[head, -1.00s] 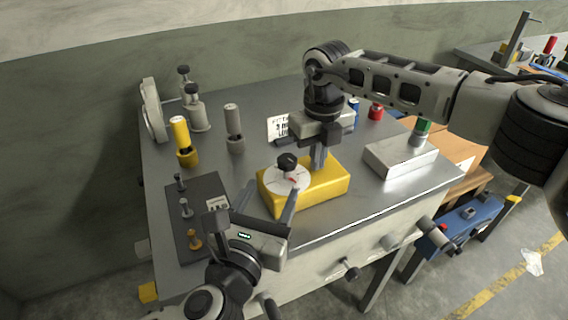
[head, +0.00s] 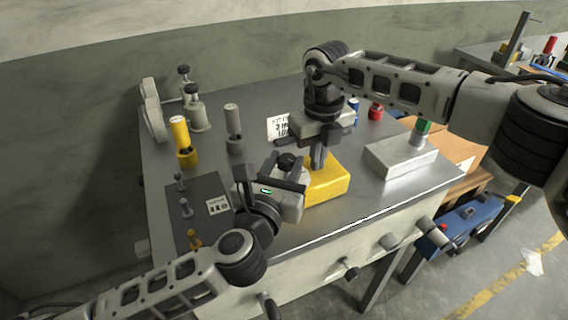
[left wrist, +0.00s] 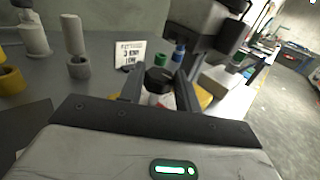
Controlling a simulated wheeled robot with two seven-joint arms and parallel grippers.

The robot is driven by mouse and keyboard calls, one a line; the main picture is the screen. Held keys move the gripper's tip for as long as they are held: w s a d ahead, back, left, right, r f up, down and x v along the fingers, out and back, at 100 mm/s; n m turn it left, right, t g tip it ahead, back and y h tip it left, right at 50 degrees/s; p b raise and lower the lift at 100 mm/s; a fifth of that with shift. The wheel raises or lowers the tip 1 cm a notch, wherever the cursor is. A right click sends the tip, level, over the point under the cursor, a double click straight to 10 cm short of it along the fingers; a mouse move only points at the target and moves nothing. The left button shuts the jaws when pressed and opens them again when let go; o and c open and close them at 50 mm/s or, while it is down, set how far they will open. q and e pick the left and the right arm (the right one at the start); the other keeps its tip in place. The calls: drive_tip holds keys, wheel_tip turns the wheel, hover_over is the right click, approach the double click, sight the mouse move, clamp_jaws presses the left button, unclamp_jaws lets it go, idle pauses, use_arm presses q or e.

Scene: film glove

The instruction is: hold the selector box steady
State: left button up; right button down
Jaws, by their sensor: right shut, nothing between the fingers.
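The selector box is the yellow block (head: 328,182) near the table's front edge; it has a pale dial and a black knob (head: 287,161) on its left part. My left gripper (head: 281,173) is over the dial, fingers apart. In the left wrist view the knob (left wrist: 158,79) shows between the two fingers (left wrist: 160,88); I cannot tell whether they touch it. My left gripper hides most of the dial and the box's left end. My right gripper (head: 318,162) is shut and points down at the box's top from behind; contact is unclear.
A dark plate (head: 207,200) with small pegs lies left of the box. Yellow and grey cylinders in holders (head: 182,140) stand behind it. A printed sign (head: 281,128) stands at the back. A pale block with a green-topped cylinder (head: 402,158) is at the right.

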use_arm(q)
drive_tip(key=shift+s+d+n+y, duration=0.1)
drive_tip(key=shift+d+n+y, duration=0.15)
drive_tip(key=shift+n+y, duration=1.35)
drive_tip(key=shift+y, duration=0.9)
drive_tip(key=o, duration=1)
